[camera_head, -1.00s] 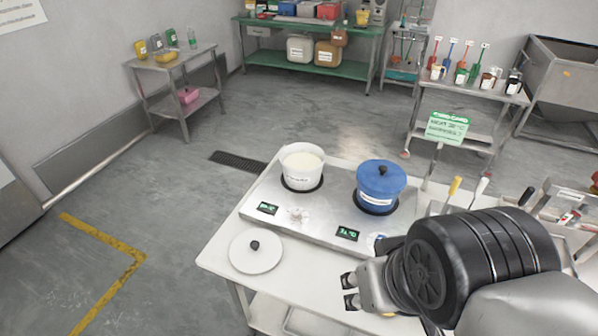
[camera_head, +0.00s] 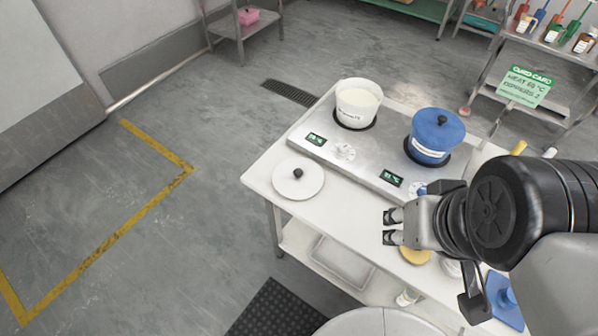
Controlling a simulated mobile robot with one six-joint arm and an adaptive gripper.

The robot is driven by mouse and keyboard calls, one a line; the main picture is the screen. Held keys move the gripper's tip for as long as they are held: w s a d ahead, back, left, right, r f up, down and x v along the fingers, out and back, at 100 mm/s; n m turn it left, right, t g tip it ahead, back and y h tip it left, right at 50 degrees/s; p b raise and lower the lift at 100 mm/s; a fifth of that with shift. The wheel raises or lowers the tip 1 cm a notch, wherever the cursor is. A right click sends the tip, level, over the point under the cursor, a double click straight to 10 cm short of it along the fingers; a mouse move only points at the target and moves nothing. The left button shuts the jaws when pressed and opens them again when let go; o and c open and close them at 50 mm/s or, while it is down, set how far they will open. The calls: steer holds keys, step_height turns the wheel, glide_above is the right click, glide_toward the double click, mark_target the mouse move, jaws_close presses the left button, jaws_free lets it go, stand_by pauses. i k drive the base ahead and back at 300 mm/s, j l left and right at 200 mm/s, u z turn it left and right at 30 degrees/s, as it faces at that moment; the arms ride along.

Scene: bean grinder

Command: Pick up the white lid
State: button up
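The white lid (camera_head: 312,185) is a round disc with a black knob (camera_head: 298,174). It lies flat on the left front part of the white table (camera_head: 262,176), in front of the heating plate. My gripper (camera_head: 388,227) is at the table's front edge, to the right of the lid and apart from it. Its two dark fingertips point left with a gap between them, and nothing is between them.
A white pot (camera_head: 357,104) with pale contents and no lid stands on the hot plate (camera_head: 357,163). A blue lidded pot (camera_head: 432,138) stands to its right. A yellow round item (camera_head: 416,257) lies below my gripper. The tabletop between lid and gripper is clear.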

mark_target(294, 178)
steer(key=i+j, duration=0.25)
steer(key=j, duration=0.2)
steer(key=i+j+u, duration=0.1)
steer(key=i+j, duration=0.15)
steer(key=j, duration=0.2)
steer(key=i+j, duration=0.3)
steer(key=j, duration=0.15)
